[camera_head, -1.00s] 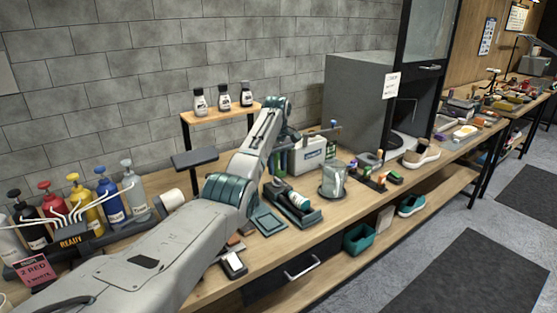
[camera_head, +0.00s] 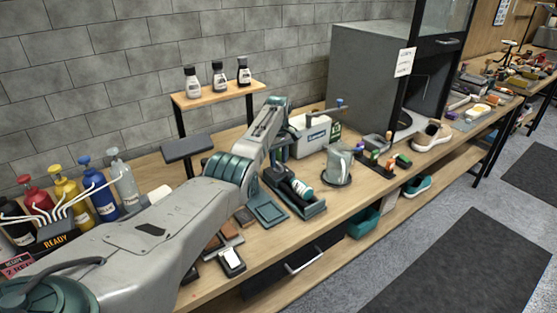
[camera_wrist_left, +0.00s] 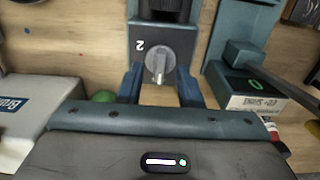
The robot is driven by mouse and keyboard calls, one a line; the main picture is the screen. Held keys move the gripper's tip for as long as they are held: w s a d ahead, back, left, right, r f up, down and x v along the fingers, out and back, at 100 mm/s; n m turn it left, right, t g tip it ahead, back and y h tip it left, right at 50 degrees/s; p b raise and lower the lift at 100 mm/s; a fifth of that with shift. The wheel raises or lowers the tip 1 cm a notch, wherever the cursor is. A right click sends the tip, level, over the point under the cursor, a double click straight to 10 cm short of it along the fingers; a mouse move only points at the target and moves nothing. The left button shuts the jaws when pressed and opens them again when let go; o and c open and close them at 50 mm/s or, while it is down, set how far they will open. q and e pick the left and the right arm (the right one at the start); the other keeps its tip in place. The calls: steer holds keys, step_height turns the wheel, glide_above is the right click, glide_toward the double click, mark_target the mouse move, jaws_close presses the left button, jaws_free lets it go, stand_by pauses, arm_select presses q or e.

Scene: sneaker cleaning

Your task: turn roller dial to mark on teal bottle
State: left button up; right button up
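A bottle with a teal and white body (camera_head: 302,189) lies in the dark teal roller tray (camera_head: 313,211) on the bench. In the left wrist view a grey dial (camera_wrist_left: 159,61) sits on a dark panel with a white "2" at its left. In the head view the gripper (camera_head: 281,163) is at the back end of the tray, partly hidden by my arm. The bottle's mark cannot be made out. My right gripper is out of view.
A white box (camera_head: 311,137) and a jug (camera_head: 339,163) stand close to the tray. A flat teal pad (camera_head: 267,209) lies at its left. Pump bottles (camera_head: 102,195) stand at far left, and a small raised shelf (camera_head: 218,94) holds three small bottles.

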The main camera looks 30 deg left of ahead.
arm_select(q)
steer(key=shift+f, duration=0.35)
steer(key=shift+d+f, duration=0.1)
steer(key=shift+f, duration=0.1)
jaws_close()
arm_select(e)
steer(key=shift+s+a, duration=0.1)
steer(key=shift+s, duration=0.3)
